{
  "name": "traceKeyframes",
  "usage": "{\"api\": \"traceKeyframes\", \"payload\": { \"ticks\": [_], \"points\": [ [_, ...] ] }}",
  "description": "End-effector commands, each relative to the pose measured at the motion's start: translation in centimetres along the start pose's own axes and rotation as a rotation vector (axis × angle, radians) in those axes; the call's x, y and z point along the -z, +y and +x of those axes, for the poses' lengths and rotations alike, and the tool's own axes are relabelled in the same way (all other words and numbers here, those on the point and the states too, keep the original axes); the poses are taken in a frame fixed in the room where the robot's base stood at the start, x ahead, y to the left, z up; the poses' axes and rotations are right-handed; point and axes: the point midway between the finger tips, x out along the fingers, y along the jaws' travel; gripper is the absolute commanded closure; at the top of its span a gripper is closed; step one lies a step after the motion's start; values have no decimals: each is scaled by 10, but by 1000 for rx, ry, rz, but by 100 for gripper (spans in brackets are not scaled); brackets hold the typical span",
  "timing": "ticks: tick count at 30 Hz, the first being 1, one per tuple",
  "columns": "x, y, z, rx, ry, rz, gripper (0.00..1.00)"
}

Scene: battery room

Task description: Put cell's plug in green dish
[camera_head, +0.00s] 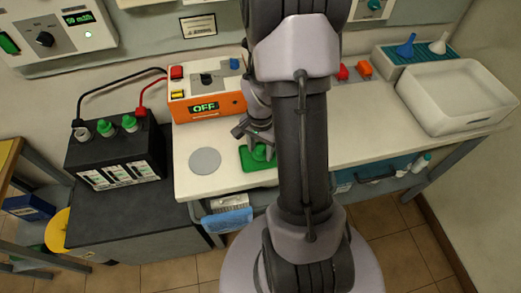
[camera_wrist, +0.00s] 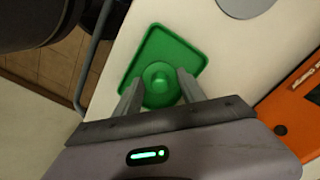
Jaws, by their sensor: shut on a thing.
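The green dish (camera_head: 248,165) lies on the white bench top, partly hidden by my arm. It also shows in the wrist view (camera_wrist: 186,42) as a shallow tray with a raised rim. My gripper (camera_wrist: 159,88) is over the dish, with its two fingers on either side of a round green plug (camera_wrist: 160,78), shut on it. In the head view the plug (camera_head: 259,153) shows over the dish; I cannot tell whether it touches the dish floor. The black battery (camera_head: 115,155) stands at left with two green plugs (camera_head: 117,125) on top and an uncovered grey opening (camera_head: 83,134).
An orange charger (camera_head: 208,98) reading OFF stands behind the dish, with black and red leads to the battery. A grey disc (camera_head: 205,161) lies left of the dish. A white basin (camera_head: 458,97) and a funnel rack (camera_head: 425,50) are at right.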

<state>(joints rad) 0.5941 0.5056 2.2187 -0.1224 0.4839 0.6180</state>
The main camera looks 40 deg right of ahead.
Motion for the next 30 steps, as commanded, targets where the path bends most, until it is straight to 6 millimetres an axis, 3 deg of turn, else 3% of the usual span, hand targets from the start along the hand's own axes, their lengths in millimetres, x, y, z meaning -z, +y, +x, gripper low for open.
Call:
{"api": "traceKeyframes", "payload": {
  "ticks": [6, 7, 9, 10, 20, 30],
  "points": [
    [0, 0, 4, 0, 0, 0, 90],
    [0, 0, 2, 0, 0, 0, 47],
    [0, 0, 2, 0, 0, 0, 33],
    [0, 0, 2, 0, 0, 0, 31],
    [0, 0, -5, 0, 0, 1, 31],
    [0, -1, -95, 4, 3, 2, 31]
  ]
}}
